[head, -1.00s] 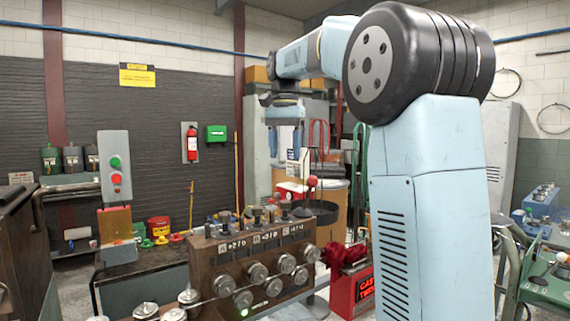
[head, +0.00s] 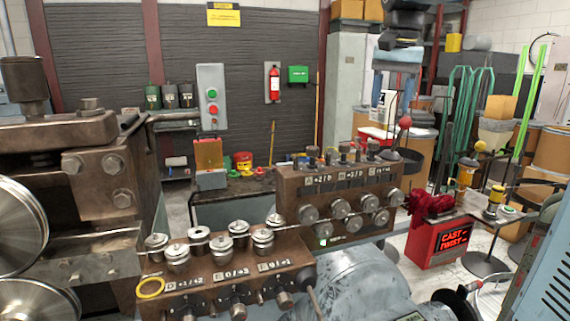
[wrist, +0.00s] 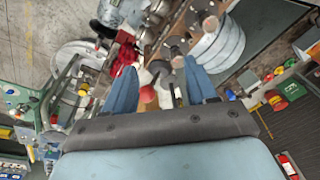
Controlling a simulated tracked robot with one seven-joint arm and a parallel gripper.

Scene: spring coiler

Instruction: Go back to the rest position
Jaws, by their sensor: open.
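My gripper (head: 393,98) hangs at the upper right of the head view, fingers pointing down, above and behind the numbered roller block. Its two blue fingers stand apart with nothing between them. In the wrist view my gripper (wrist: 161,88) shows the same spread fingers, with the machine and floor beyond, well away from the tips. A red ball knob (head: 405,122) shows just below the gripper in the head view; I cannot tell how far apart they are. No rest position is marked in view.
The brown roller block (head: 290,190) stands mid-view, with a lower block (head: 205,290) of metal rollers in front. A heavy machine head with large wheels (head: 18,225) fills the left. A red box (head: 436,246) and red cloth (head: 428,205) are at right. Floor shows between machine and drums.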

